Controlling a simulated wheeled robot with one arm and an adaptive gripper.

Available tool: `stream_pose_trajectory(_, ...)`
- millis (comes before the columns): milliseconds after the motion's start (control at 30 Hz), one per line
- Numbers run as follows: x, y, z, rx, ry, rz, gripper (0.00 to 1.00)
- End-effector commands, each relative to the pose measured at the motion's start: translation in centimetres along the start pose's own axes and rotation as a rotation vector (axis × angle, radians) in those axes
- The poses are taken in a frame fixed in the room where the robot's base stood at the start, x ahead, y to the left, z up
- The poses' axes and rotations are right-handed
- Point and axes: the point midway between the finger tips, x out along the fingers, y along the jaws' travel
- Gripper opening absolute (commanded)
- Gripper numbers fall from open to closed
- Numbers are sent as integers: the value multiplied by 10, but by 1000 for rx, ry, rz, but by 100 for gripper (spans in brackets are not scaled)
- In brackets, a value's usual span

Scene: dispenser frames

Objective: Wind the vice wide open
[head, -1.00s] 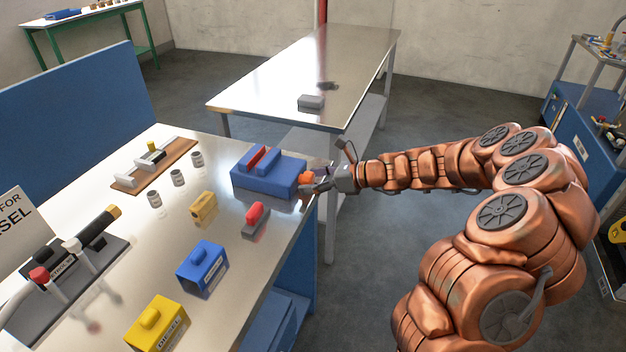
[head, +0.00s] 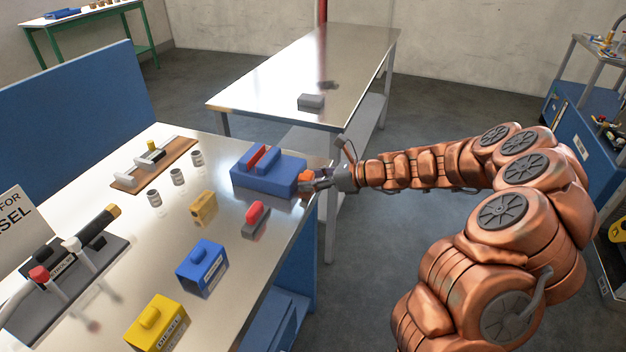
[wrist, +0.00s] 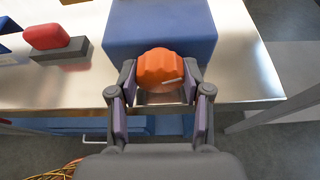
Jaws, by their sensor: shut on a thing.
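The blue vice (head: 268,178) stands at the right edge of the workbench, with a red piece (head: 257,157) in its top slot. Its orange knob (head: 305,177) faces my arm, and the knob shows large in the wrist view (wrist: 160,68) with a pale mark on its right side. My gripper (head: 318,182) is at the knob. In the wrist view its two fingers (wrist: 160,95) are on either side of the knob, shut on it. The vice's far side is hidden in the wrist view.
A red-topped grey block (head: 256,220) lies close to the vice on the bench (head: 150,235). Blue (head: 202,265) and yellow (head: 157,322) boxes stand nearer. A steel table (head: 310,75) stands behind. Open floor lies right of the bench.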

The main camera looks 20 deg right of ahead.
Motion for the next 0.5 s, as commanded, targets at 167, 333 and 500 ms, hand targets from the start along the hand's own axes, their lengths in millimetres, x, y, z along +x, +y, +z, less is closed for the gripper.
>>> stream_pose_trajectory(167,2,1,-3,-85,-2,-35,14)
stream_pose_trajectory(333,1,1,-3,-183,-2,-74,14)
stream_pose_trajectory(500,0,1,-1,-231,-1,-96,14)
